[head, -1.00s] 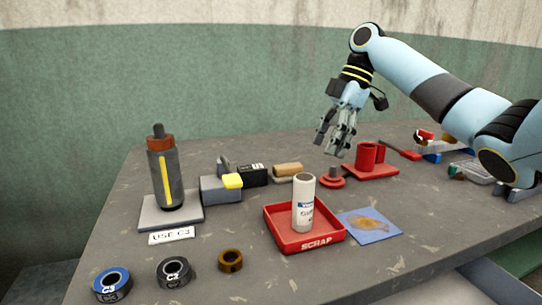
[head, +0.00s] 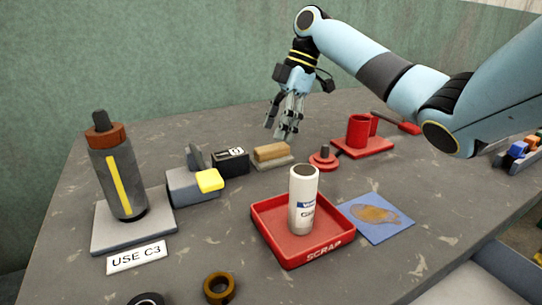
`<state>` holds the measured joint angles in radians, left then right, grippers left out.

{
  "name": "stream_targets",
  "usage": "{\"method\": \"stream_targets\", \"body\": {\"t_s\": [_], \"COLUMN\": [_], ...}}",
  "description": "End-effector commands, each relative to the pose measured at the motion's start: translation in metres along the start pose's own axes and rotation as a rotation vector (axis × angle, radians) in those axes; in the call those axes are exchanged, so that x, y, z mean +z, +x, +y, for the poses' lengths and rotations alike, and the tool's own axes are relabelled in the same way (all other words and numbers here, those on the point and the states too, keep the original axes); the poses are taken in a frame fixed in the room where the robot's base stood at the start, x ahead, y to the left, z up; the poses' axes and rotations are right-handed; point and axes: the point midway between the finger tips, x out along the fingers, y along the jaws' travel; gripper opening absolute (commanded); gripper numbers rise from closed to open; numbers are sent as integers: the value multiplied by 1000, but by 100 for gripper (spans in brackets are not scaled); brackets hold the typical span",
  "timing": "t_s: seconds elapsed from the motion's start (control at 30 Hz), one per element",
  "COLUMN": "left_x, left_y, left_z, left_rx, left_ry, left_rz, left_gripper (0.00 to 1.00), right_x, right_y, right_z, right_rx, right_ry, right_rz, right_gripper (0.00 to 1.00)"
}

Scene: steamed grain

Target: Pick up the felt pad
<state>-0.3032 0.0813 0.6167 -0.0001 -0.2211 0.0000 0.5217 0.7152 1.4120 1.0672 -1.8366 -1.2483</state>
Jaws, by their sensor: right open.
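My right gripper (head: 281,130) is open and empty, pointing down above the far middle of the table. A tan block on a grey base (head: 272,153) lies just below and in front of its fingertips in the picture, apart from them; this looks like the felt pad, though its label or texture is too small to confirm. A flat blue square with a brown patch (head: 376,218) lies right of the red scrap tray (head: 262,228). My left gripper is not in view.
A white cylinder (head: 303,200) stands in the scrap tray. A black box (head: 231,162) and a grey block with a yellow part (head: 193,187) stand left of the tan block. A red knob (head: 324,159) and red cup (head: 358,131) are to its right. A dark bottle (head: 118,175) stands far left.

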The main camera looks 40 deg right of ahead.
Motion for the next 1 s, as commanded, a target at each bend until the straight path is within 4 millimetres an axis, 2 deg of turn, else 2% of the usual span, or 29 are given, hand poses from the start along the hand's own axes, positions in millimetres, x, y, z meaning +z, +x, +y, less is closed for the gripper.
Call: {"method": "stream_targets", "body": {"t_s": [0.23, 0.33, 0.5, 0.93, 1.0], "left_x": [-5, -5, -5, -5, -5], "left_y": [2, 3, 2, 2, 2], "left_z": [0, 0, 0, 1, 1], "left_rx": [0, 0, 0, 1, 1], "left_ry": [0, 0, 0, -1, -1], "left_rz": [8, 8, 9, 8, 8], "left_gripper": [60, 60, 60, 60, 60], "right_x": [2, 3, 3, 3, 3], "right_y": [39, 45, 45, 45, 45], "right_z": [-3, -2, -2, -2, -2], "right_rx": [-4, -1, 0, -1, 0], "right_ry": [0, 0, 0, 0, -1], "right_rz": [3, 1, 0, 1, 1], "right_gripper": [58, 58, 58, 3, 0]}}
